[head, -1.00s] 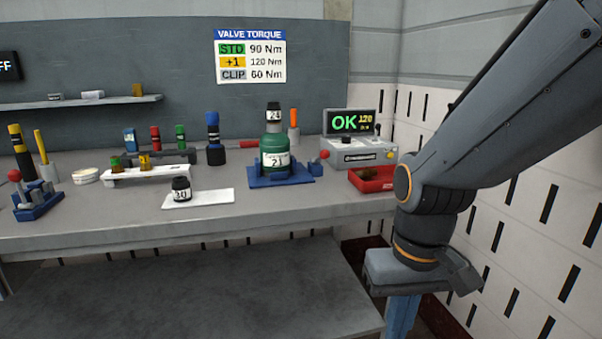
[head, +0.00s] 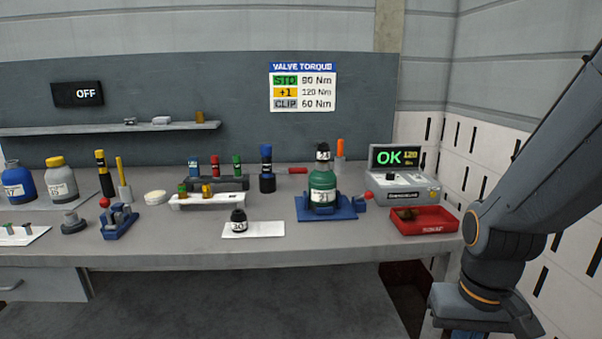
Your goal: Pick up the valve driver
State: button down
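I cannot tell for certain which tool is the valve driver. A tall blue and black upright tool (head: 267,170) stands on the bench behind the white rack, left of the green cylinder. Several smaller colour-banded tools (head: 215,168) stand in a dark rack beside it. The green cylinder (head: 322,192) with a black-topped valve stands upright on a blue base (head: 340,213). My arm comes down at the right, apart from all of these. Only a sliver of my gripper (head: 459,334) shows at the bottom edge; its fingertips are cut off.
A tester (head: 405,188) reading OK and a red tray (head: 424,221) stand at the bench's right. Blue (head: 18,185) and grey (head: 61,183) cylinders stand far left. The front strip of the bench (head: 200,250) is clear.

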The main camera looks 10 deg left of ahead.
aim_at(266, 149)
jog(key=u, duration=0.3)
jog(key=k, duration=0.5)
jog(key=u, duration=1.4)
jog(key=i, duration=1.25)
jog(key=z, duration=0.75)
